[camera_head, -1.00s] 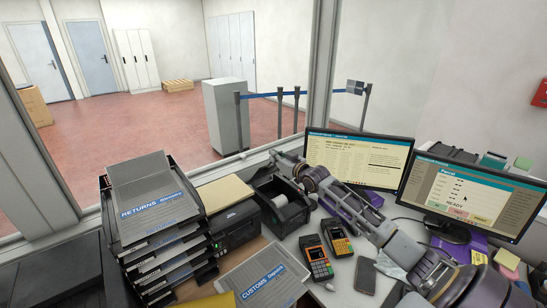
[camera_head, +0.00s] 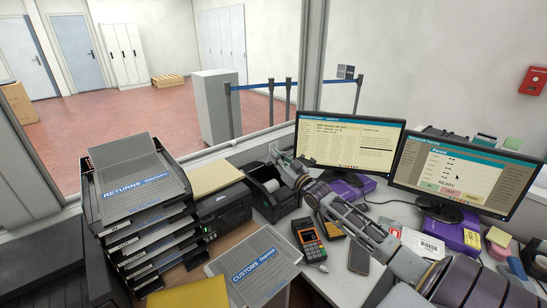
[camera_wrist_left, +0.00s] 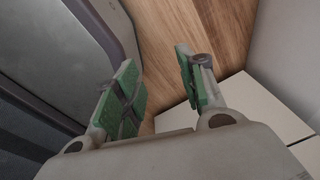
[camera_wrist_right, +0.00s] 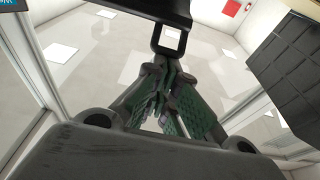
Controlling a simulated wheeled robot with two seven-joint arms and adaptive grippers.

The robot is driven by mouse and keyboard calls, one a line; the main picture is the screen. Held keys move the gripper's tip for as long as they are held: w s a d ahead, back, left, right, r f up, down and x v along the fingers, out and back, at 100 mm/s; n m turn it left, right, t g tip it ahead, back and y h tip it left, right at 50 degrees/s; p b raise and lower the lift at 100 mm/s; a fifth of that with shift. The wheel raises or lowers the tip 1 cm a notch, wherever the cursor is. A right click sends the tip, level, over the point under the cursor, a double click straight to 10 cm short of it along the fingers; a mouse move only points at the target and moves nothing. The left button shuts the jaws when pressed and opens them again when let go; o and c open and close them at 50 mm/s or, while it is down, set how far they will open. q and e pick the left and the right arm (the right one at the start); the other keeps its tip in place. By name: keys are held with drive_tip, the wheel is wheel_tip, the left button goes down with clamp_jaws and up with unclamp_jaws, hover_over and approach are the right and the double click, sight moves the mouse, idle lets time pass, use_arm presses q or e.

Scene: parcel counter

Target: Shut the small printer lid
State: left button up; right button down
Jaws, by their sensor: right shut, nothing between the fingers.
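The small black printer (camera_head: 287,203) stands on the counter in the head view, beside a wider black printer. Its top is open and a white paper roll (camera_head: 271,185) shows inside. I cannot clearly make out its lid; my right gripper (camera_head: 276,154) is just behind and above the printer. The right wrist view shows this gripper's green-padded fingers (camera_wrist_right: 162,85) closed together and empty. A dark slab with a loop (camera_wrist_right: 168,40) lies just past the fingertips; I cannot tell whether it is the lid. My left gripper (camera_wrist_left: 160,85) is open and empty in the left wrist view.
The wider printer (camera_head: 222,215) and a letter-tray stack (camera_head: 150,225) stand left. Two monitors (camera_head: 348,142) stand right. My right arm crosses the counter. The window frame is close behind the printer.

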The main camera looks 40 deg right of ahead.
use_arm(q)
drive_tip(key=w+d+b, duration=0.3)
drive_tip(key=w+b, duration=0.1)
drive_tip(key=w, duration=0.3)
drive_tip(key=w+d+t+b, duration=0.1)
drive_tip(key=w+d+b, duration=0.2)
drive_tip(key=w+b, duration=0.2)
drive_tip(key=shift+w+f+t+h, duration=0.3)
drive_tip(key=shift+w, duration=0.85)
use_arm(e)
drive_tip(key=s+f+t, duration=0.3)
drive_tip(key=s+f, duration=0.3)
drive_tip(key=f, duration=0.5)
drive_tip(key=shift+s+d+f+y, duration=0.2)
drive_tip(key=shift+d+f+y, duration=0.05)
drive_tip(key=shift+d+y, duration=0.05)
use_arm(q)
drive_tip(key=shift+s, duration=0.15)
use_arm(e)
drive_tip(key=s+d+f, duration=0.1)
drive_tip(key=s, duration=1.3)
drive_tip(key=shift+s+f, duration=0.25)
drive_tip(key=shift+s, duration=0.05)
